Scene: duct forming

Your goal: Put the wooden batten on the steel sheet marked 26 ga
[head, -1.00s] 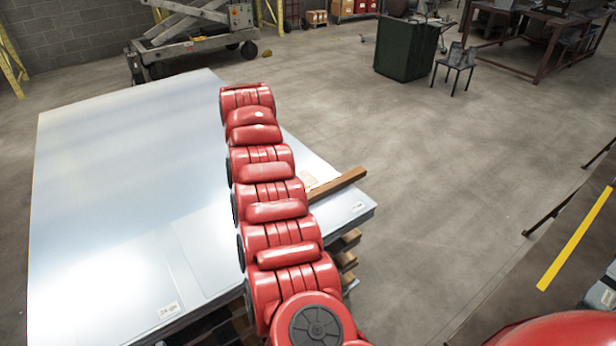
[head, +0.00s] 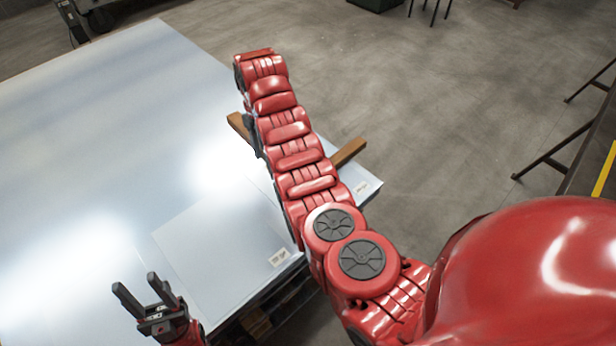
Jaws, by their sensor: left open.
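A brown wooden batten (head: 350,152) shows right of my red right arm, at the right edge of the sheet stack. Another brown wooden piece (head: 238,124) shows left of that arm; the two slant differently, and the arm hides what lies between. A smaller steel sheet (head: 215,245) lies on the large sheet, with a white label (head: 279,257) at its near right corner, too small to read surely. A second label (head: 362,187) lies near the right corner. My left gripper (head: 133,283) is open and empty at the lower left, near the smaller sheet. My right gripper is hidden.
The large bright sheet (head: 120,110) fills the left, on a pallet (head: 262,322). My right arm crosses above its right side. Concrete floor (head: 440,110) is clear to the right. A dark table-like frame (head: 575,140) stands at the far right.

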